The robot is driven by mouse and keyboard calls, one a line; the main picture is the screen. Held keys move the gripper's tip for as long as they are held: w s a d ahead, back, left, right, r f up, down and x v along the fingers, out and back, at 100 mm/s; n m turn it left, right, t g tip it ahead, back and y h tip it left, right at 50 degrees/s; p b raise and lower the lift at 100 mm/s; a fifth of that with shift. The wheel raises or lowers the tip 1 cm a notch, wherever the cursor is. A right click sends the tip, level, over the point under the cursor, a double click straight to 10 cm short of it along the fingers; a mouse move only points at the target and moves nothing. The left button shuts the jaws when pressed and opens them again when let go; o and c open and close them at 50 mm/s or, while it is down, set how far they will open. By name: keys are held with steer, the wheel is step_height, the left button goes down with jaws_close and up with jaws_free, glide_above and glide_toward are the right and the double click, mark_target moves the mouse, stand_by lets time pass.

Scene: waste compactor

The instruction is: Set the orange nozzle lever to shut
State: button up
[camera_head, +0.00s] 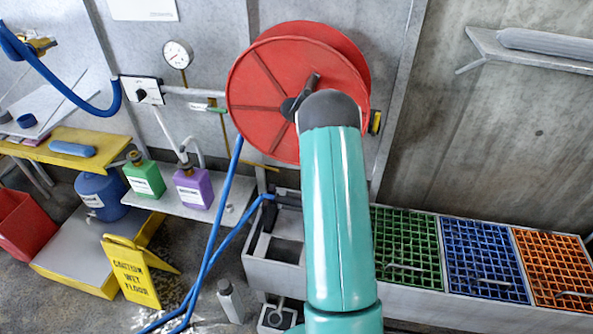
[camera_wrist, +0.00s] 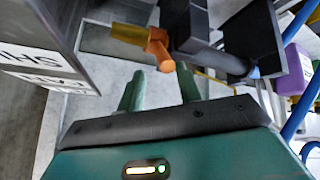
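The orange nozzle lever (camera_wrist: 158,50) shows in the wrist view near the top centre, sticking out from a dark nozzle body (camera_wrist: 190,25). A flat yellow-orange piece (camera_wrist: 128,33) is beside it on the left. My gripper (camera_wrist: 160,72) is open, with its two green fingers apart. The lever's rounded end is in line with the gap between the fingertips in the picture; I see no contact. In the head view the dark nozzle (camera_head: 288,199) with its blue hose shows left of my teal arm. The lever and my gripper are hidden there.
A grey panel with white labels (camera_wrist: 45,65) stands close on the left in the wrist view. In the head view a red hose reel (camera_head: 265,95) is on the wall, with blue hose (camera_head: 221,215) hanging down. Green, blue and orange grates (camera_head: 485,255) lie right of my arm.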

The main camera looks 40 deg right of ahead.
steer(key=shift+w+d+r+g+y, duration=0.1)
steer(key=shift+w+d+g+y, duration=0.2)
steer(key=shift+d+g+y, duration=0.3)
steer(key=shift+w+d+r+g+y, duration=0.1)
steer(key=shift+w+d+g+y, duration=0.15)
steer(key=shift+d+g+y, duration=0.35)
steer(key=shift+a+r, duration=0.2)
steer(key=shift+r, duration=0.2)
steer(key=v, duration=1.3)
steer(key=a+r+n+h, duration=0.1)
steer(key=a+r, duration=1.2)
steer(key=a, duration=0.1)
steer(key=shift+a+g, duration=0.35)
steer(key=shift+g, duration=0.05)
steer(key=shift+w+r, duration=0.1)
